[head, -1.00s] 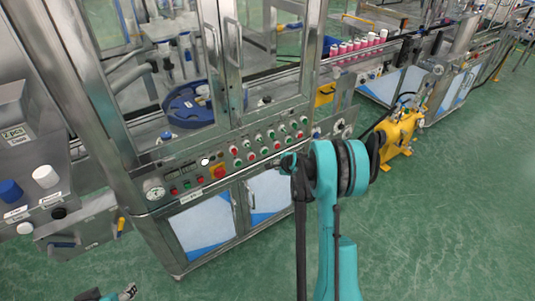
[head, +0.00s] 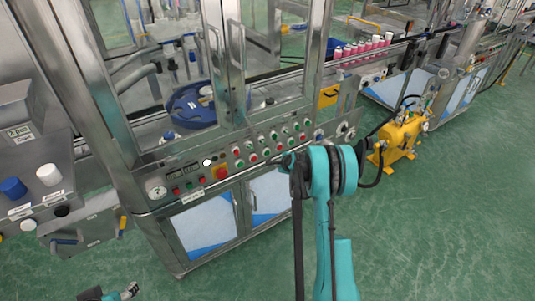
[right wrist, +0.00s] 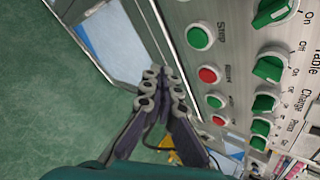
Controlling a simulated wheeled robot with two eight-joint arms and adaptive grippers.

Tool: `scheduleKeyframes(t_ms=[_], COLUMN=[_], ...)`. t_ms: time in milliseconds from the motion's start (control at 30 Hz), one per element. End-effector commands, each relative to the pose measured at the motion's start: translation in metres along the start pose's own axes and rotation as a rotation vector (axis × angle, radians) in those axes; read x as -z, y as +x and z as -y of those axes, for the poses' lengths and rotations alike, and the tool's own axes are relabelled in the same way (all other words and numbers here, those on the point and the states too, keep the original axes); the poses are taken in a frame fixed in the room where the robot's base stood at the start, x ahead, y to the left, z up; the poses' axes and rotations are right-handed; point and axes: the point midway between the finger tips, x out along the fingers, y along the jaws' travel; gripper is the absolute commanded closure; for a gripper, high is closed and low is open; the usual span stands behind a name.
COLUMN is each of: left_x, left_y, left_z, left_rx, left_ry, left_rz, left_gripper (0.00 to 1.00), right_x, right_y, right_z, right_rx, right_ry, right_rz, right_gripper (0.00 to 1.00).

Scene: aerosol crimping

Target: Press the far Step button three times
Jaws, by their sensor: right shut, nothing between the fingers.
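The control panel carries Step and reset-type buttons. In the right wrist view a green button (right wrist: 199,37) has a label reading like Step, with a red button (right wrist: 209,74) beyond it. Farther along are a smaller green button (right wrist: 214,101), whose label is too small to read, and another red button (right wrist: 218,119). My right gripper (right wrist: 165,92) is shut and empty, its fingertips apart from the buttons and to their left in this view. In the head view my right gripper (head: 288,161) is partly hidden by its arm, before the panel's lower right part. My left gripper (head: 120,293) is at the bottom left, its jaws unclear.
Green selector knobs (right wrist: 270,69) run beside the buttons. The machine cabinet (head: 203,229) has a metal frame and doors. A yellow unit (head: 401,140) stands on the floor to the right. The green floor (head: 440,220) in front is clear.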

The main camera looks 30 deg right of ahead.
Motion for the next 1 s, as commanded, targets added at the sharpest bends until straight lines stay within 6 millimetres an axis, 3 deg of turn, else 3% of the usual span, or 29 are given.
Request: scheduleKeyframes(t_ms=[400, 1000], left_x=[0.000, 0.000], left_y=[0.000, 0.000], left_z=[0.000, 0.000], left_rx=[0.000, 0.000], left_ry=[0.000, 0.000], left_rz=[0.000, 0.000], left_gripper=[0.47, 0.47], right_x=[-0.022, -0.025], right_y=[0.032, 0.034], right_z=[0.023, 0.025], right_rx=[0.000, 0.001], right_ry=[-0.001, 0.000], right_rz=[-0.001, -0.001], right_gripper=[1.00, 1.00])
